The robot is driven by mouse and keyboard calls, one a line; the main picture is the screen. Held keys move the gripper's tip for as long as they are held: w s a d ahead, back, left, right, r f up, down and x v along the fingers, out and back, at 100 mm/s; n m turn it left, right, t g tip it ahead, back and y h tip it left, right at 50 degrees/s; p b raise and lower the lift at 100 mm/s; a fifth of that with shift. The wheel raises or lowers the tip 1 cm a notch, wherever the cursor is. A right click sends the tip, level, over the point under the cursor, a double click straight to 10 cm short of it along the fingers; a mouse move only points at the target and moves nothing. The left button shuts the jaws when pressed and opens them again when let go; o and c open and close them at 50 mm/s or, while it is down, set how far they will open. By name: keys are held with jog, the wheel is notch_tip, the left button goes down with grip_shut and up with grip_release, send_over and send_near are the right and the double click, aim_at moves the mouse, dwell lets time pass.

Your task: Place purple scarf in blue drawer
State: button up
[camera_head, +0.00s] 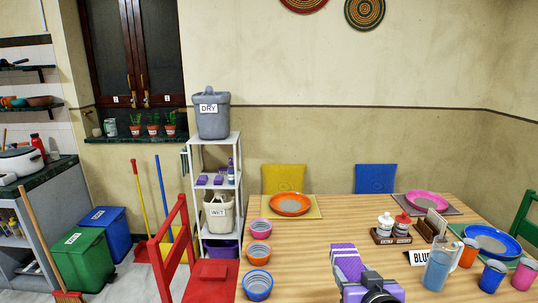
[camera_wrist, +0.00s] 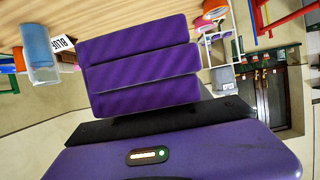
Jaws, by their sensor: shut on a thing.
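The purple scarf (camera_head: 347,262), a folded striped bundle, is held by my gripper (camera_head: 370,287) over the near part of the dining table. In the wrist view the scarf (camera_wrist: 140,62) fills the upper middle, tilted, beyond a dark bar. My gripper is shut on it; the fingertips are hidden. I cannot make out a blue drawer in either view. A white sign with dark letters (camera_head: 420,257), partly hidden, stands on the table to the right of the scarf.
The wooden table (camera_head: 310,235) holds orange (camera_head: 289,204), pink (camera_head: 427,201) and blue (camera_head: 488,240) plates, several cups, a blue glass (camera_head: 437,270) and a condiment rack (camera_head: 391,237). A red chair (camera_head: 211,279) stands left. A white shelf (camera_head: 216,143) stands behind.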

jog(key=s+f, duration=2)
jog(key=f, duration=0.4)
jog(key=shift+d, duration=0.2)
jog(key=shift+d, duration=0.15)
